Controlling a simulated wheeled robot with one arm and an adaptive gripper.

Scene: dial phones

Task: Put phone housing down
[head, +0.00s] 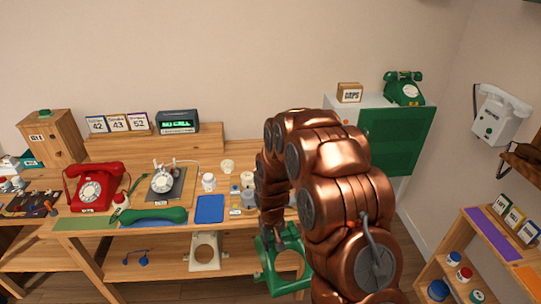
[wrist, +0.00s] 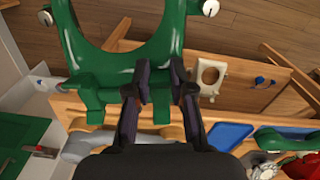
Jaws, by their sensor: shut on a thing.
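The green phone housing (head: 286,268) hangs from my gripper in front of the workbench, at the right end of its lower shelf, with its round opening showing. In the wrist view the housing (wrist: 122,68) fills the upper left, with the wooden floor beyond it. My gripper (wrist: 156,92) is shut on the housing's edge, with dark fingers on either side of it. In the head view my copper arm hides the right end of the bench and most of the gripper.
A cream housing (head: 205,252) and a blue cord (head: 137,258) lie on the lower shelf. On the bench top are a red phone (head: 94,187), a green handset (head: 152,217), a blue mat (head: 210,209) and a bare green mat (head: 80,223). A green cabinet (head: 390,140) stands at the right.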

